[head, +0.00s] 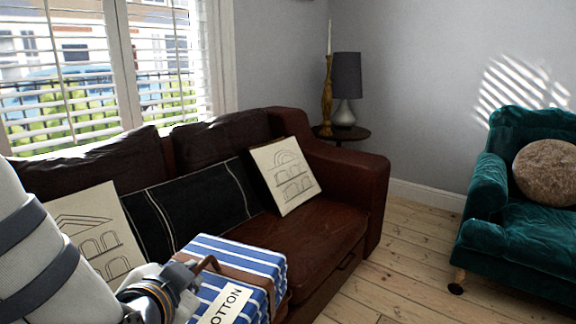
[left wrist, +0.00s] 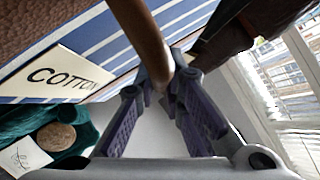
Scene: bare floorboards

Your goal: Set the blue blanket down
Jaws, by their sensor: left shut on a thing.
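The blue blanket (head: 240,256) is a folded bundle with blue and white stripes, a brown strap and a white label reading COTTON. My left gripper (head: 200,267) is at its left side, shut on the bundle's brown handle. In the left wrist view the handle runs between the fingers (left wrist: 164,88), and the striped blanket (left wrist: 120,45) fills the upper left. In the head view the bundle overlaps the front of the brown leather sofa (head: 325,232); whether anything supports it from below is hidden. My right gripper is not in view.
On the sofa are a black cushion (head: 195,207) and two pale cushions with building drawings, one at right (head: 288,178), one at left (head: 98,232). A side table (head: 341,134) with a lamp (head: 346,80) stands behind. Bare floorboards (head: 400,255) separate the sofa from a green armchair (head: 520,240).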

